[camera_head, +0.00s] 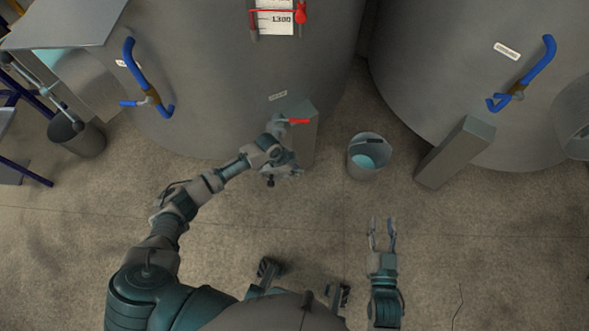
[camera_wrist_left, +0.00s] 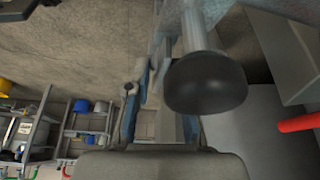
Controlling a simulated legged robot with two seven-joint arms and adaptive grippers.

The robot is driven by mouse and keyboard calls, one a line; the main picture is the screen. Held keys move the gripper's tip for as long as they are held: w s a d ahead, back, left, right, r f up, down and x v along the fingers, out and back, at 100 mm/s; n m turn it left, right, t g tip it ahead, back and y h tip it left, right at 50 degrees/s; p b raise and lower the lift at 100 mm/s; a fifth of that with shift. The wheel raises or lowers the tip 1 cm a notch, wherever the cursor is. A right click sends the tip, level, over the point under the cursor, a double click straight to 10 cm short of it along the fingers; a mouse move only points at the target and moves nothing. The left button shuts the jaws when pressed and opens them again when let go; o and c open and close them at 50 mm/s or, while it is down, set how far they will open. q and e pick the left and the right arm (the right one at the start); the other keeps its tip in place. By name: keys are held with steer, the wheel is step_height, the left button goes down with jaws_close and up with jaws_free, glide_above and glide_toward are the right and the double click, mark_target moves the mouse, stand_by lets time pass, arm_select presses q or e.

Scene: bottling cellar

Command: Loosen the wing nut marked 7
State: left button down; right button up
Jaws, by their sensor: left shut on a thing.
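My left gripper (camera_head: 277,128) is at the front of the large grey tank (camera_head: 230,85), beside a red lever (camera_head: 299,121). It is shut on a grey metal fitting, largely hidden by the gripper itself. In the left wrist view the fingers (camera_wrist_left: 158,110) reach away from the camera, and a black round knob (camera_wrist_left: 205,82) covers part of them. The red lever shows at the right edge there (camera_wrist_left: 298,123). I cannot make out a wing nut or a number 7. My right gripper (camera_head: 382,233) is open and empty above the floor.
A grey bucket (camera_head: 355,155) with pale blue inside stands right of the left gripper. A second tank (camera_head: 430,60) with a blue handle (camera_head: 540,62) is at right. A dark bin (camera_head: 85,143) is at left. The floor around my right gripper is clear.

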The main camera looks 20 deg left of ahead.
arm_select(q)
steer(key=shift+s+a+f, duration=0.1)
steer(key=shift+a+f, duration=0.1)
stand_by(0.3)
steer(key=c, duration=1)
jaws_free()
steer(key=shift+c, duration=0.2)
steer(key=shift+r, duration=0.1)
steer(key=shift+r, duration=0.15)
steer(key=v, duration=1.1)
steer(key=shift+a, duration=0.3)
steer(key=shift+r, duration=0.15)
